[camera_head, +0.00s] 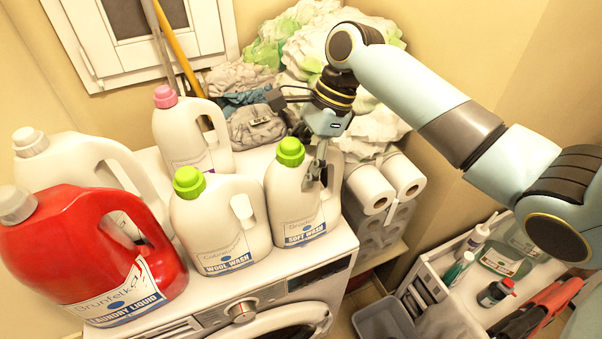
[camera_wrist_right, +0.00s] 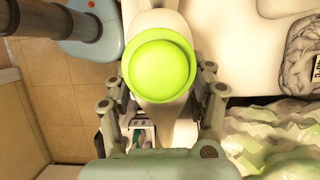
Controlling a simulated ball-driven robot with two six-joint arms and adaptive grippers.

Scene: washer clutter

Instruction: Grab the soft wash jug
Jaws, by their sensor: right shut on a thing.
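The soft wash jug (camera_head: 291,199) is cream white with a bright green cap and a blue "SOFT WASH" label. It stands upright on the washer top at the front right corner. My right gripper (camera_head: 316,176) reaches down from above and is shut on the jug, at its handle side by the cap. In the right wrist view the jug's green cap (camera_wrist_right: 160,72) is centred, with a finger of my right gripper (camera_wrist_right: 160,128) on each side. The handle is partly hidden by the gripper. My left gripper does not show.
The wool wash jug (camera_head: 214,225) with a green cap stands close on the left. A red laundry liquid jug (camera_head: 91,252) and white jugs stand further left. Paper rolls (camera_head: 370,187) are right of the washer. A white cart (camera_head: 437,285) holds bottles at lower right.

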